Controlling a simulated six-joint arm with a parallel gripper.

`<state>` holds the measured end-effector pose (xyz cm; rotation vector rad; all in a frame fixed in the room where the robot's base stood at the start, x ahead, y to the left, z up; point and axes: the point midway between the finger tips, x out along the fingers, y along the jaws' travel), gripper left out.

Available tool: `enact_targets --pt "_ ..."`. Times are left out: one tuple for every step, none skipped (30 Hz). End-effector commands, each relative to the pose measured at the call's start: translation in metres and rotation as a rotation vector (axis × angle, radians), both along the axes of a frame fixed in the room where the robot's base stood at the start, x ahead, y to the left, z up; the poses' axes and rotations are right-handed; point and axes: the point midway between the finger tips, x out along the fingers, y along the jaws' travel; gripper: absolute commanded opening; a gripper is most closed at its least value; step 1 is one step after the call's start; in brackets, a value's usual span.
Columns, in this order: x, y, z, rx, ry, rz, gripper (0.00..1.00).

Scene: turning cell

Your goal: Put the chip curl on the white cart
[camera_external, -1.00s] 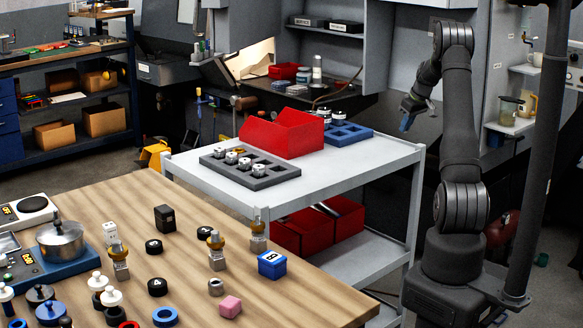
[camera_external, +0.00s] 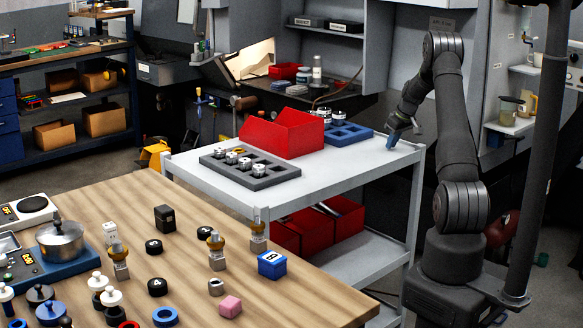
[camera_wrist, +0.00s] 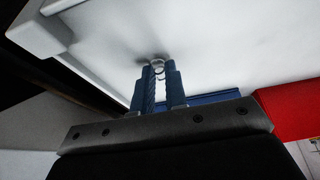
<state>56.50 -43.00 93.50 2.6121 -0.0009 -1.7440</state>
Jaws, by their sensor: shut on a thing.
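My gripper (camera_external: 392,141) is low over the right end of the white cart (camera_external: 345,160), to the right of the blue tray. In the wrist view my gripper (camera_wrist: 159,82) has its blue fingers shut on the chip curl (camera_wrist: 158,63), a small silvery ring-like coil at the fingertips. The white cart top (camera_wrist: 215,45) lies right behind the curl, with a shadow beside it. I cannot tell whether the curl touches the surface. In the external view the curl is too small to make out.
A blue tray (camera_external: 345,135) and a red bin (camera_external: 283,134) stand on the cart, left of my gripper. A grey block holder (camera_external: 250,170) with several metal parts is farther left. The cart's right end near my gripper is clear. A wooden table (camera_external: 190,275) stands in front.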

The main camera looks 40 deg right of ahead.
Motion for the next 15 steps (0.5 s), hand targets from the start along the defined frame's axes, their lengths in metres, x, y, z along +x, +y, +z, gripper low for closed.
enact_targets --pt "-0.0002 0.0001 -0.0021 0.001 0.001 0.0 0.0" --pt "-0.0001 0.0 -0.0023 0.0 0.0 0.0 0.14" --pt "0.0 0.0 -0.002 0.0 0.0 0.0 0.22" --pt "-0.0001 0.0 -0.0019 0.0 0.0 0.0 0.28" --pt "-0.0001 0.0 -0.0019 0.0 0.0 0.0 0.34" --pt "-0.0001 0.0 -0.0019 0.0 0.0 0.0 0.34" --pt "-0.0001 0.0 -0.0019 0.0 0.0 0.0 0.34" --pt "-0.0001 0.0001 -0.0019 0.0 0.0 0.0 0.34" --pt "-0.0001 0.0 -0.0019 0.0 0.0 0.0 0.34" --pt "-0.0001 0.0001 -0.0019 0.0 0.0 0.0 0.34" --pt "-0.0001 0.0001 -0.0019 0.0 0.0 0.0 0.34" --pt "-0.0001 0.0001 -0.0018 0.0 0.0 0.0 0.34" --pt "-0.0001 0.0 -0.0015 0.0 0.0 0.0 0.34" --pt "-0.0001 0.0 -0.0007 0.0 0.0 0.0 0.34" --pt "-0.0001 0.0 0.0013 0.0 0.0 0.0 0.34"
